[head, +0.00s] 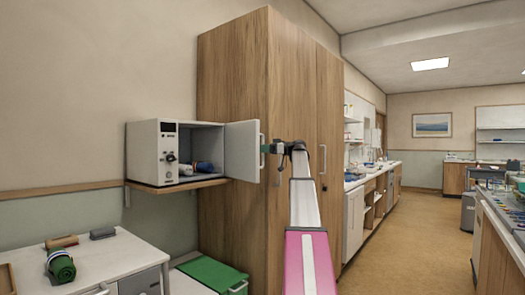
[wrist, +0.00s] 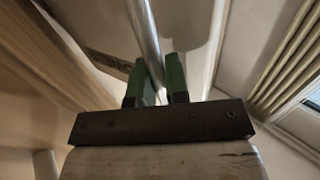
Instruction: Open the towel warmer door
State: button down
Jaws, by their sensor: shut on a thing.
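The towel warmer (head: 146,153) is a white box on a wooden wall shelf. Its door (head: 241,151) stands wide open, swung out to the right, and the inside shows. Rolled items, one of them blue (head: 204,167), lie in it. My gripper (head: 265,148) is at the door's outer edge, by its handle (head: 262,158). In the wrist view the green fingers (wrist: 162,85) are closed on the metal bar of the handle (wrist: 146,40). The exact contact is partly hidden by the fingers.
A tall wooden cabinet (head: 232,90) stands right behind the door and my arm. A white cabinet top with a green rolled towel (head: 61,267) is at the lower left. A green-lidded bin (head: 212,274) stands below the shelf. Open floor (head: 420,230) lies to the right.

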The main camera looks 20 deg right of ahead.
jog(key=shift+w, duration=0.15)
jog(key=c, duration=1.2)
grip_release()
jog(key=shift+w+a, duration=0.1)
jog(key=shift+o, duration=0.2)
jog(key=v, duration=1.1)
